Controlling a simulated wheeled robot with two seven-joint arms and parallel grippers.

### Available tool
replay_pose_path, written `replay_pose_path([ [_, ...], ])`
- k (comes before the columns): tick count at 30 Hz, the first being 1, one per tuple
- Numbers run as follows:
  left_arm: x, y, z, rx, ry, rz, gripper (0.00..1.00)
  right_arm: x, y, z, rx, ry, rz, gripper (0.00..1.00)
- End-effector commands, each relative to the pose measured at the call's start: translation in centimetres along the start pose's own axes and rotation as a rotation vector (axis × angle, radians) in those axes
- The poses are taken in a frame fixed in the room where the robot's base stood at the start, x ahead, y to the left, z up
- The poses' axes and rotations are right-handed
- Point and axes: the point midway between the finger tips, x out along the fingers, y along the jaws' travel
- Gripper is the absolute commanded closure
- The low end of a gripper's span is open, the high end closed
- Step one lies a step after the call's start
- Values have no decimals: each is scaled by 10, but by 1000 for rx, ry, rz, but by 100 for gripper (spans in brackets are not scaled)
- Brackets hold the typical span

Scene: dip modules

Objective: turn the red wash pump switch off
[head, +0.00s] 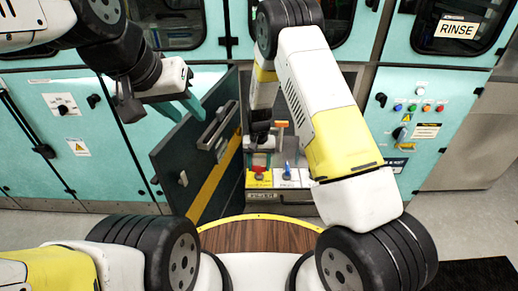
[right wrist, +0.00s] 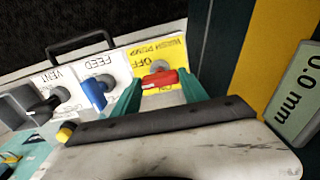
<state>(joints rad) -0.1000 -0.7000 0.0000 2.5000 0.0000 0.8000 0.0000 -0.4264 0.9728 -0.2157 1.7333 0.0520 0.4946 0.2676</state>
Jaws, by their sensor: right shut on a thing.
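The red wash pump switch (right wrist: 160,79) sits on a yellow plate (right wrist: 172,54) marked OFF and WASH PUMP. In the right wrist view its handle lies roughly crosswise, slightly tilted, between the two green fingers of my right gripper (right wrist: 158,86), which is shut on it. In the head view the red switch (head: 259,177) is small, low in the open cabinet, with my right gripper (head: 260,160) just above it. My left gripper (head: 182,109) hangs at the upper left, empty, its teal fingers apart, in front of the cabinets.
A blue FEED switch (right wrist: 96,92) and a black VENT switch (right wrist: 48,108) stand beside the red one. An open dark door (head: 190,155) with a yellow stripe is left of the switches. A panel with coloured buttons (head: 412,107) is at right.

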Motion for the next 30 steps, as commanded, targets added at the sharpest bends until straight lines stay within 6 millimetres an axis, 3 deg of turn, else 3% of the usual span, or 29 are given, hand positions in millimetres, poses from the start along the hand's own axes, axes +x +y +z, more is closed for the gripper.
replay_pose_path([
  [3,0,0,0,0,0,0,64,0,0,0,3,0,-1,90],
  [4,0,0,0,0,0,0,64,0,0,0,3,0,-1,47],
  [7,0,0,0,0,0,0,64,0,0,0,3,0,-1,28],
  [19,0,0,0,0,0,0,64,-7,0,-1,1,2,-1,27],
  [30,0,0,0,0,0,0,64,-65,0,-1,1,2,-1,27],
])
